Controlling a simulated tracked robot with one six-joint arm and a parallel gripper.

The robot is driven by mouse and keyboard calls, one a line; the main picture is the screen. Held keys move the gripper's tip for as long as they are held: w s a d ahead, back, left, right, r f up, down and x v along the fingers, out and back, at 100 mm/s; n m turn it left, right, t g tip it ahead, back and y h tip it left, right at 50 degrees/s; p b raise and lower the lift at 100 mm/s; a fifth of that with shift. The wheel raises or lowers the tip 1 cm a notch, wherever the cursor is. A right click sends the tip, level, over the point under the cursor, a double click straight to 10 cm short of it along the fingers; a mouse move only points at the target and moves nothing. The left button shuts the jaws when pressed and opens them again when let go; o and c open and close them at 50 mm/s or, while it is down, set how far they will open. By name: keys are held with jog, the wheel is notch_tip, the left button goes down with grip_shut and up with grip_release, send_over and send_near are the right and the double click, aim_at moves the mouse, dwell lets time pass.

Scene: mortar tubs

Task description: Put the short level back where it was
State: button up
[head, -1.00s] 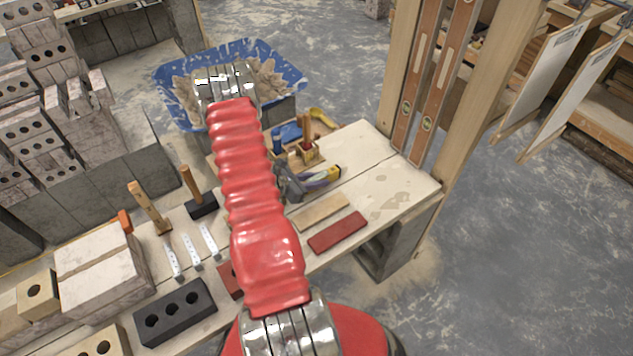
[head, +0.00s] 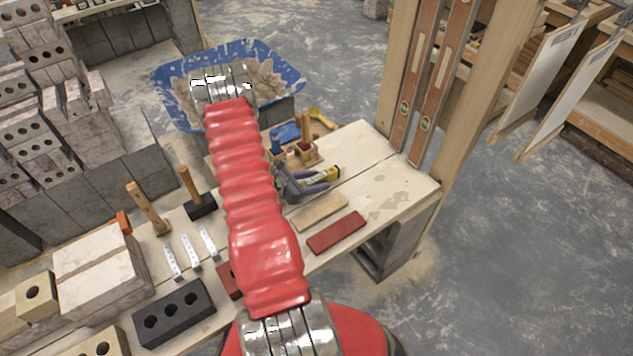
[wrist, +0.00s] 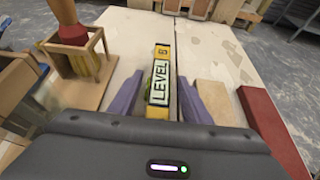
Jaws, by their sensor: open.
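The short yellow level (wrist: 160,80), with LEVEL printed on its pale face, lies lengthwise between the two purple fingers of my gripper (wrist: 157,97) in the wrist view. Gaps show between it and the fingers, which are open. Its near end is hidden by the gripper body. In the head view, my gripper (head: 318,182) is low over the pale bench top (head: 385,195), and only the yellow end of the level (head: 330,173) shows. The level appears to rest on the bench, but contact is hard to see.
Left of the level stands a wooden holder (wrist: 88,65) with a wooden-handled tool. A tan strip (wrist: 220,100) and a red strip (wrist: 270,125) lie to the right. Two long levels (head: 407,95) lean between wooden posts. The bench's right end is clear.

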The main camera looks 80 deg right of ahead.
jog(key=v, duration=1.3)
jog(key=shift+w+a, duration=0.1)
jog(key=shift+w, duration=0.1)
jog(key=shift+f, duration=0.1)
jog(key=shift+s+a+f, duration=0.1)
jog(key=shift+s+a, duration=0.05)
jog(key=shift+a, duration=0.1)
jog(key=s+a, duration=0.1)
jog(key=a+m+y, duration=0.1)
jog(key=s+a+f+m+g+y, duration=0.1)
jog(key=shift+s+a, duration=0.25)
jog(key=shift+s, duration=0.05)
jog(key=w+a+r+m+t+y, duration=0.2)
jog(key=w+a+r+m+t, duration=0.15)
jog(key=a+r, duration=0.45)
jog(key=w+a+r+m+t+y, duration=0.25)
jog(key=w+a+r, duration=0.3)
jog(key=a, duration=0.45)
jog(key=w+a+r+m+t+y, duration=0.1)
jog(key=w+a+r+m+t, duration=0.2)
jog(key=a+r, duration=0.55)
jog(key=a+r+n+t+y, duration=0.1)
jog(key=a+r+t, duration=0.5)
jog(key=a+r, duration=0.8)
jog(key=shift+w+a+y, duration=0.15)
jog(key=shift+a+y, duration=0.4)
jog(key=shift+a, duration=0.35)
